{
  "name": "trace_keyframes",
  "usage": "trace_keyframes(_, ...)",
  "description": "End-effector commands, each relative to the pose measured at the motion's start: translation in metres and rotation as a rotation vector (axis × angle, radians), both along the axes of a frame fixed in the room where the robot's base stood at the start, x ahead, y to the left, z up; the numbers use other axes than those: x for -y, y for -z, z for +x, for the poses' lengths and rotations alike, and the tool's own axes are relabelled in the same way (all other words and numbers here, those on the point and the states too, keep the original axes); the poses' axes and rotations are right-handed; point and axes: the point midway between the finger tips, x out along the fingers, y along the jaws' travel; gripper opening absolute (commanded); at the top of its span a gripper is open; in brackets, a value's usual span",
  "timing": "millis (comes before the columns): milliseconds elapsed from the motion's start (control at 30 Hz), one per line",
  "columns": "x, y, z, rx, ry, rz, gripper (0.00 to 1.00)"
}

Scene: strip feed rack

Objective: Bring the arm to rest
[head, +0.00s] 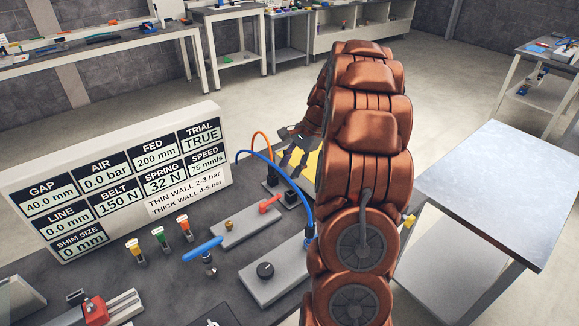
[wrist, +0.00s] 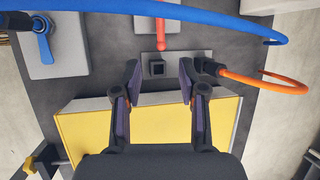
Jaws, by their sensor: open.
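My arm runs up through the middle of the head view, copper coloured, and hides much of the rack behind it. My gripper (head: 288,160) is small in the head view, beyond the panel and partly beside the arm. In the wrist view my gripper (wrist: 158,85) is open, with its two dark fingers apart and nothing between them. A small black square post (wrist: 157,68) on a grey plate shows in the gap beyond the fingertips. A yellow panel (wrist: 80,137) lies below the fingers in the wrist view.
A blue hose (wrist: 215,20) and an orange hose (wrist: 250,80) arc close to the gripper. A white readout panel (head: 110,180), a blue lever (head: 203,249) and a red lever (head: 269,203) stand on the dark bench. A bare metal table (head: 500,185) stands at the right.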

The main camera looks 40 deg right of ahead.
Motion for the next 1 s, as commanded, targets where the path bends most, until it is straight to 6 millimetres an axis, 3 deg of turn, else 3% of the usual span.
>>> trace_keyframes(300,-0.001,0.000,0.000,0.000,-0.003,-0.001,0.41)
trace_keyframes(433,-0.015,-0.005,-0.001,0.002,-0.043,-0.011,0.41)
trace_keyframes(667,-0.082,-0.027,-0.015,0.003,-0.244,-0.058,0.41)
trace_keyframes(1000,-0.178,-0.048,-0.065,0.003,-0.593,-0.136,0.41)
